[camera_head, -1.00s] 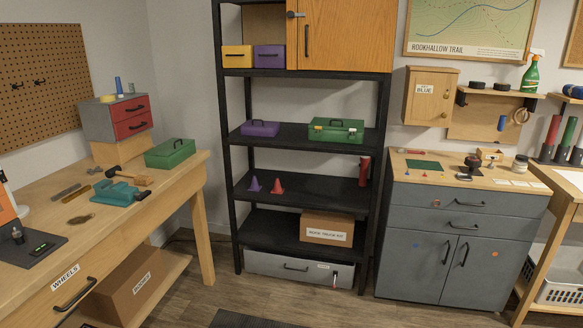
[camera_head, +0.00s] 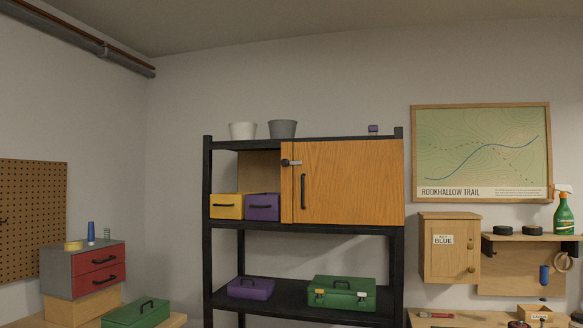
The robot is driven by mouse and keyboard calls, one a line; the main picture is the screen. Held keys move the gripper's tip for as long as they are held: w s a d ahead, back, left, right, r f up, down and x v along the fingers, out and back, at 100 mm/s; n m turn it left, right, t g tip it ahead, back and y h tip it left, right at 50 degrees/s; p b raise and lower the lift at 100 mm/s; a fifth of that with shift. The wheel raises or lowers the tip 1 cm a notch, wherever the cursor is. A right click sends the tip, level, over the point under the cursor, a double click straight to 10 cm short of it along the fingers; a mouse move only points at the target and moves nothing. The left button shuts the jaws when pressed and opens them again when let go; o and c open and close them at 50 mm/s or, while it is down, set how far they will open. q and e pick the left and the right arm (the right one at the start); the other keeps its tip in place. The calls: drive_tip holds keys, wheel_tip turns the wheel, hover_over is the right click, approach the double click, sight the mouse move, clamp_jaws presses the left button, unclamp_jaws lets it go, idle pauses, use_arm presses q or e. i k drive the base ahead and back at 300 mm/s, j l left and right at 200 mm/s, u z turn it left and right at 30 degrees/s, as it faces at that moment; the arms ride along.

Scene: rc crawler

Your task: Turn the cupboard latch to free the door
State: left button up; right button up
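The wooden cupboard door (camera_head: 352,185) sits on the upper shelf of the black rack, at its right side, and looks closed. The latch (camera_head: 290,163) is a dark round pivot with a light bar at the door's upper left edge. Its bar lies about level, reaching right across onto the door. A dark vertical handle (camera_head: 303,191) is on the door just below the latch. Neither of my grippers is in view.
A yellow box (camera_head: 226,206) and a purple box (camera_head: 262,207) stand left of the cupboard. Two pots, one white (camera_head: 242,131) and one grey (camera_head: 283,129), stand on the rack's top. A green toolbox (camera_head: 342,293) is on the shelf below. A small wooden cabinet (camera_head: 448,250) hangs to the right.

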sight(285, 163)
drive_tip(key=i+l+u, duration=0.35)
drive_tip(key=i+l, duration=0.4)
drive_tip(key=i, duration=0.4)
drive_tip(key=i+l+u, duration=0.35)
drive_tip(key=i+l, duration=0.7)
